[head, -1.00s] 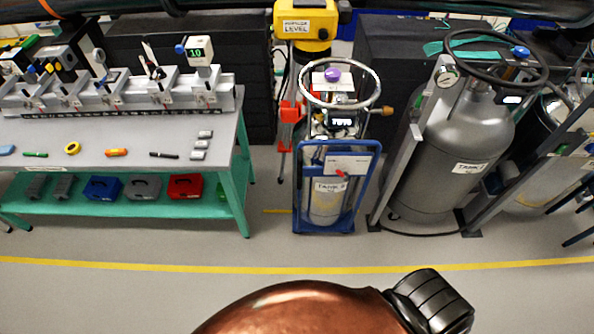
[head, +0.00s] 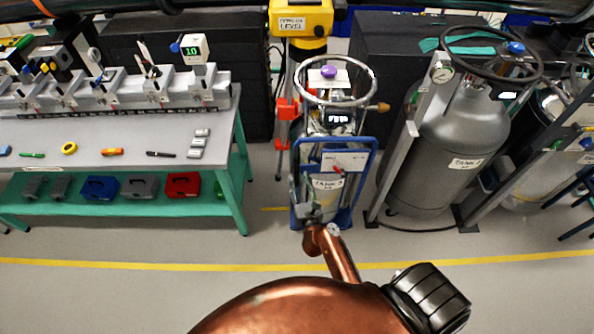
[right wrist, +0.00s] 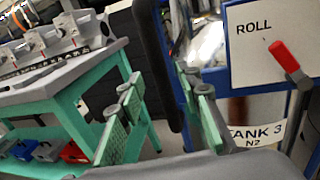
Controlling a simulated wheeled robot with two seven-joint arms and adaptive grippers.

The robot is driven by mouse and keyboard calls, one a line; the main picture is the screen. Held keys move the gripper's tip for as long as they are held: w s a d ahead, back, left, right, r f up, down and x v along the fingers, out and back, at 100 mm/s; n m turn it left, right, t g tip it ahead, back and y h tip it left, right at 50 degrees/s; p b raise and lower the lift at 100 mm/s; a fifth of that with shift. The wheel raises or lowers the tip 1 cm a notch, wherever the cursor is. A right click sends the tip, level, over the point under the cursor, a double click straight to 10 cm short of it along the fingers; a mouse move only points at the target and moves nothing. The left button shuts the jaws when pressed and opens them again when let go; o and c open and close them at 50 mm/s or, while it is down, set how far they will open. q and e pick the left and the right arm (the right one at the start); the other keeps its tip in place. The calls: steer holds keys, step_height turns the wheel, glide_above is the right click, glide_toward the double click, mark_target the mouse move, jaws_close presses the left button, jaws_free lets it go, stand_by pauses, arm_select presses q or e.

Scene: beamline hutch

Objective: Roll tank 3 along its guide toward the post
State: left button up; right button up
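Tank 3 (head: 327,196) stands upright in a blue frame (head: 367,180) with a silver ring above it. Its label reads TANK 3 N2 in the right wrist view (right wrist: 258,133), below a white ROLL card (right wrist: 265,45) with a red-handled lever. My right gripper (head: 311,208) is at the lower left front of the frame. In the right wrist view its two green-padded fingers (right wrist: 163,110) are apart, with a dark upright bar seen between them. I cannot tell whether they touch it. I cannot make out the guide or identify the post. My left gripper is out of view.
A green-legged bench (head: 243,180) with tools stands to the left. A large grey tank (head: 447,150) in a slanted metal stand is close on the right. A yellow level (head: 300,18) stands behind. The floor in front, with a yellow line (head: 150,265), is clear.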

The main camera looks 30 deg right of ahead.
mark_target(297, 173)
steer(key=x, duration=0.3)
steer(key=shift+w+d, duration=0.15)
steer(key=shift+w, duration=0.25)
steer(key=shift+w+d, duration=0.15)
steer(key=shift+w, duration=0.25)
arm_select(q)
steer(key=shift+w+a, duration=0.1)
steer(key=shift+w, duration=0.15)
arm_select(e)
jaws_close()
